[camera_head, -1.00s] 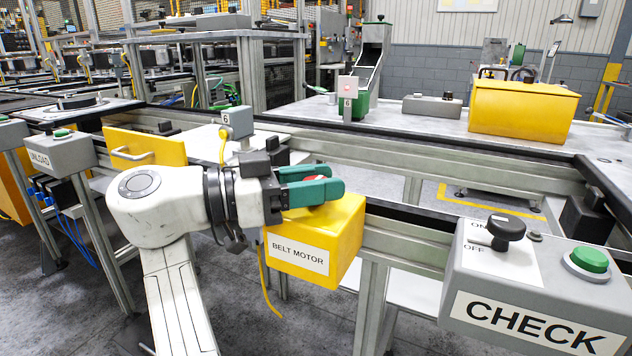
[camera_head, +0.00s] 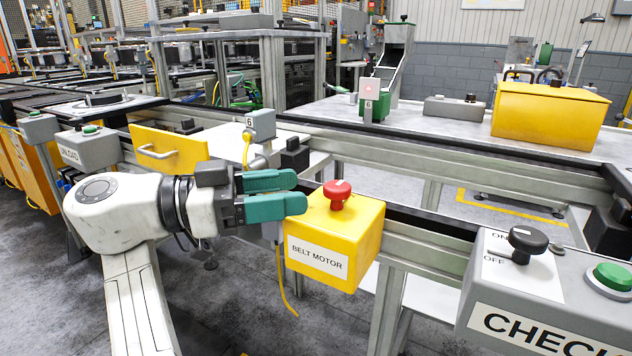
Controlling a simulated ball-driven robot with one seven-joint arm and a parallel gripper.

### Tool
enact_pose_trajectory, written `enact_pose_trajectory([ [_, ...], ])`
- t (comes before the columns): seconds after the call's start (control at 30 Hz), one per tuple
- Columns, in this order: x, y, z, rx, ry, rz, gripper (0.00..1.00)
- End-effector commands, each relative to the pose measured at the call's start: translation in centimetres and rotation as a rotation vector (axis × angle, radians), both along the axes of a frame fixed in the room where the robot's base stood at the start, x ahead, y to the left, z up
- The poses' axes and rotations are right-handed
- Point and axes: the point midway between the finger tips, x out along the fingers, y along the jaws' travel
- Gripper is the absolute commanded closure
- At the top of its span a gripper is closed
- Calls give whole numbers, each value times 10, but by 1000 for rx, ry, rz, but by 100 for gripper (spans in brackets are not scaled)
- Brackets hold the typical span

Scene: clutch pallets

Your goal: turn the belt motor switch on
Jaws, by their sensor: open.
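The belt motor switch is a yellow box (camera_head: 355,232) labelled BELT MOTOR, with a red mushroom knob (camera_head: 337,194) on its top. It is fixed to the front rail of the line, near the picture's middle. My gripper (camera_head: 302,192) has green fingers and points right, toward the red knob. The fingers are open and empty. Their tips are just left of the knob, with a small visible gap. The near finger overlaps the box's left upper edge in the picture; whether it touches cannot be told.
A grey CHECK box (camera_head: 520,290) with a black ON/OFF knob (camera_head: 528,242) and green button (camera_head: 612,276) stands at right. A grey post box marked 6 (camera_head: 260,124) is behind my gripper. An open yellow drawer (camera_head: 168,150) and UNLOAD box (camera_head: 88,148) are at left.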

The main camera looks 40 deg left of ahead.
Motion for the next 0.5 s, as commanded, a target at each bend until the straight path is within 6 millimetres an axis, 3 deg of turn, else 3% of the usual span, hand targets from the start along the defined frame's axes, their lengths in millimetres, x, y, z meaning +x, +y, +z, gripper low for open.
enact_pose_trajectory([
  [0.2, -21, 14, 1, 0, 0, 1, 39],
  [0.5, -25, 16, 0, 1, -1, -1, 39],
])
